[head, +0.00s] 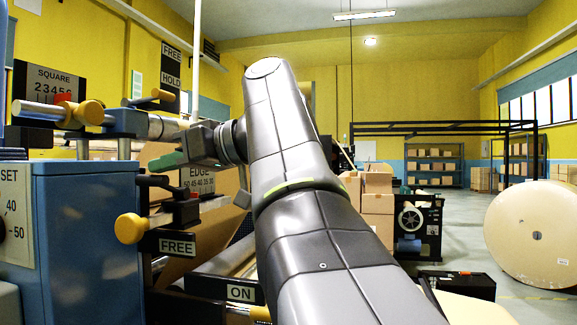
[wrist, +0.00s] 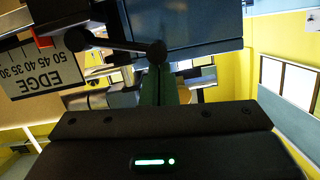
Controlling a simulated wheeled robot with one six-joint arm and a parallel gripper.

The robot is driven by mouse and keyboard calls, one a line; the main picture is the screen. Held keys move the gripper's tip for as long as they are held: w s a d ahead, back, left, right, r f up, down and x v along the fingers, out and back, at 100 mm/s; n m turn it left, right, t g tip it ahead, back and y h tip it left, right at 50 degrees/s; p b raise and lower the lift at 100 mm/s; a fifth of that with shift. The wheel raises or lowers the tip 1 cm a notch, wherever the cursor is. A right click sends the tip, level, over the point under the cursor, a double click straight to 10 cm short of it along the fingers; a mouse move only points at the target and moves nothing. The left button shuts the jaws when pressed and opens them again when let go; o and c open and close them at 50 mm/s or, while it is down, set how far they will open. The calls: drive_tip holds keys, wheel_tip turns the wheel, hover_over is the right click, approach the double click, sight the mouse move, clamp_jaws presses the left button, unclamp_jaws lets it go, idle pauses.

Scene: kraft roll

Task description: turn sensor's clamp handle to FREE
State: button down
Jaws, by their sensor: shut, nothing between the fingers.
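A black clamp lever with a round ball end (wrist: 157,52) sits beside the white EDGE scale (wrist: 38,68) in the wrist view. In the head view the lever (head: 155,181) shows left of the EDGE scale (head: 199,180), above a FREE plate (head: 177,247). My gripper (head: 166,161) is shut and empty, its green fingers just above the lever. In the wrist view my green fingers (wrist: 157,84) reach up close to the ball end; I cannot tell whether they touch. I cannot read the lever's setting.
A yellow knob (head: 130,228) sticks out just left of the FREE plate. A blue cabinet (head: 85,235) stands close on the left. Above are the SQUARE scale (head: 52,82) and FREE and HOLD plates (head: 171,66). An ON plate (head: 241,293) is lower.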

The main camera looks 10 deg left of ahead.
idle(0.3)
drive_tip(key=r+p, duration=0.4)
drive_tip(key=shift+w+r, duration=0.25)
drive_tip(key=shift+r, duration=0.15)
drive_tip(key=w+v, duration=0.1)
drive_tip(key=v, duration=0.8)
drive_tip(key=shift+s+d+f+b, duration=0.25)
drive_tip(key=shift+s+d+b, duration=0.1)
drive_tip(key=shift+s+d, duration=0.2)
drive_tip(key=shift+a, duration=0.2)
drive_tip(key=shift+x, duration=4.8)
drive_tip(key=shift+f+b, duration=0.55)
drive_tip(key=shift+f, duration=0.3)
drive_tip(key=shift+s+f+b, duration=0.1)
drive_tip(key=shift+f+b, duration=0.3)
drive_tip(key=shift+f, duration=0.05)
drive_tip(key=shift+r, duration=0.1)
